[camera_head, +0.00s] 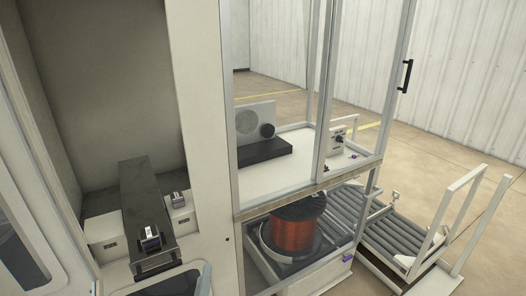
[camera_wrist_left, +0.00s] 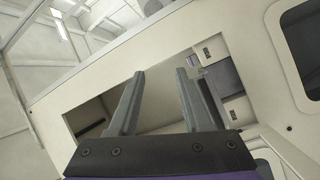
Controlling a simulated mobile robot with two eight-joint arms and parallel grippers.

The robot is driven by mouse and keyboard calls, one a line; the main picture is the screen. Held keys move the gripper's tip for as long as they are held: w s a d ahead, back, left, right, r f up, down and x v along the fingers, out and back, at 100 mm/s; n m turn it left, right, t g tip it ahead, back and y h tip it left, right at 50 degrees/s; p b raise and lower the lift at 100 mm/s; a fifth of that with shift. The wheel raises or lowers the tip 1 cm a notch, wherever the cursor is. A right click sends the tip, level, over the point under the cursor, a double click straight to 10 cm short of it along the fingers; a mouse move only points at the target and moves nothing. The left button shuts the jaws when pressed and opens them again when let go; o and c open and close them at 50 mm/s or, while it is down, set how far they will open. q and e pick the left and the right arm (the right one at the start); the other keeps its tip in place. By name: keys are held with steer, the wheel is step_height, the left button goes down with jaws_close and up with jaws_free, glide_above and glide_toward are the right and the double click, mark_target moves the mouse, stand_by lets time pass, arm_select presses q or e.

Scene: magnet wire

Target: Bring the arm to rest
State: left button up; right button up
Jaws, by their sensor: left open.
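My left gripper (camera_wrist_left: 160,74) shows clearly in the left wrist view. Its two grey fingers stand apart with nothing between them, above a dark plate and purple body. Behind the fingers is a pale cabinet panel (camera_wrist_left: 245,55) with a dark rectangular opening. In the head view I cannot clearly make out the fingers at the bottom left edge. My right gripper is not in view.
In the head view, a dark slab (camera_head: 146,190) lies in a cabinet recess at left. A glazed frame encloses a grey device (camera_head: 256,121). Below it sits a copper wire spool (camera_head: 293,236). A roller conveyor (camera_head: 400,232) stands at right, with open floor beyond.

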arm_select(q)
steer(key=s+d+f+m+g+h+p, duration=0.1)
steer(key=d+f+m+g+h, duration=0.2)
steer(key=m, duration=0.4)
steer(key=s+a+f+m+g+y+p, duration=0.1)
steer(key=s+a+f+m+g, duration=0.2)
steer(key=s+f+g, duration=0.1)
steer(key=s+a+f+m+g+p, duration=0.1)
steer(key=s+a+f+m+g, duration=0.2)
steer(key=s+g, duration=0.3)
steer(key=s+f+m, duration=0.1)
steer(key=s, duration=0.1)
steer(key=shift+s+a+y, duration=0.35)
steer(key=shift+y, duration=0.05)
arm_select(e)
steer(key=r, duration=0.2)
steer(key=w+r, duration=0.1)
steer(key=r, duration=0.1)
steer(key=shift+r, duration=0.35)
